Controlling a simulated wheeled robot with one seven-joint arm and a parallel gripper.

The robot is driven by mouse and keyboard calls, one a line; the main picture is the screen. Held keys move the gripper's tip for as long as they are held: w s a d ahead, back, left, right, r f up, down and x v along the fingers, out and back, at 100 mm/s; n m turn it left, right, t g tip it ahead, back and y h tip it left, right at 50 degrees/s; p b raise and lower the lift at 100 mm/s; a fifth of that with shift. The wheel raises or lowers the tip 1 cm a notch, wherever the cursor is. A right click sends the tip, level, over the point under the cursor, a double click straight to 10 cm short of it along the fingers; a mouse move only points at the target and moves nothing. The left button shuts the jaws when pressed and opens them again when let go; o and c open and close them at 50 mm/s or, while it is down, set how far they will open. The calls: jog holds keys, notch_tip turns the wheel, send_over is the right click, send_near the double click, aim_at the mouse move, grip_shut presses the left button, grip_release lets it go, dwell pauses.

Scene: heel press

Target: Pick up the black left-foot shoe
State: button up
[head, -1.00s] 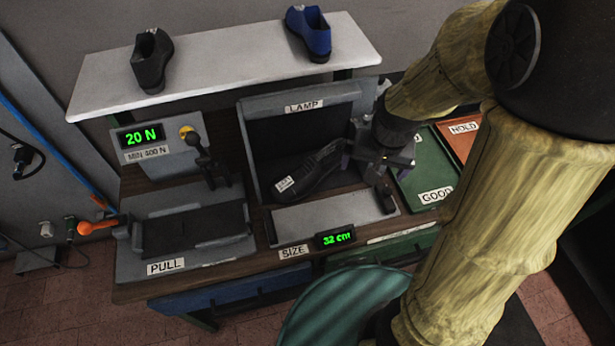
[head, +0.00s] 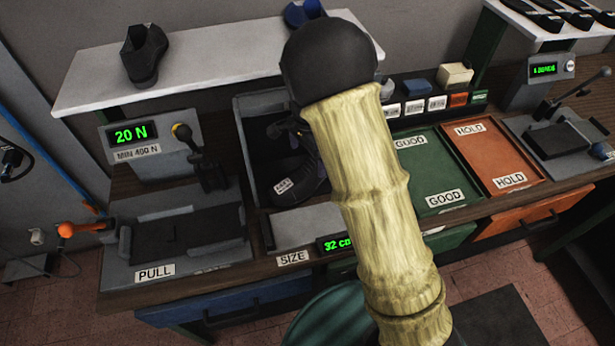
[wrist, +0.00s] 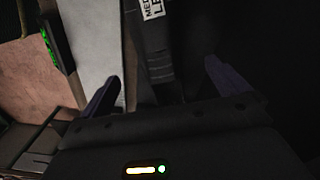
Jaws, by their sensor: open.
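A black shoe with a white label on its heel sits in the open grey lamp box (head: 243,150), partly hidden behind my arm; its heel (head: 300,190) shows in the head view. In the wrist view the shoe (wrist: 160,65) lies between the two fingers of my gripper (wrist: 162,72), which is open. The label is cut off and only partly readable. Whether the fingers touch the shoe I cannot tell. In the head view my gripper is mostly hidden behind my arm. Another black shoe (head: 144,54) stands on the white shelf.
A blue shoe (head: 304,12) is on the white shelf (head: 215,68), partly hidden. The pull tester (head: 180,235) stands left of the box. A green GOOD tray (head: 432,170) and an orange HOLD tray (head: 495,160) lie to the right, with small boxes behind the green tray.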

aim_at(308, 167)
notch_tip(308, 167, down, 2)
jog(key=shift+f, duration=0.1)
jog(key=shift+w+d, duration=0.1)
jog(key=shift+f+p, duration=0.45)
jog(key=shift+f, duration=0.05)
notch_tip(308, 167, down, 4)
jog(key=shift+d+f+p, duration=0.1)
jog(key=shift+f+p, duration=0.05)
jog(key=shift+p, duration=0.45)
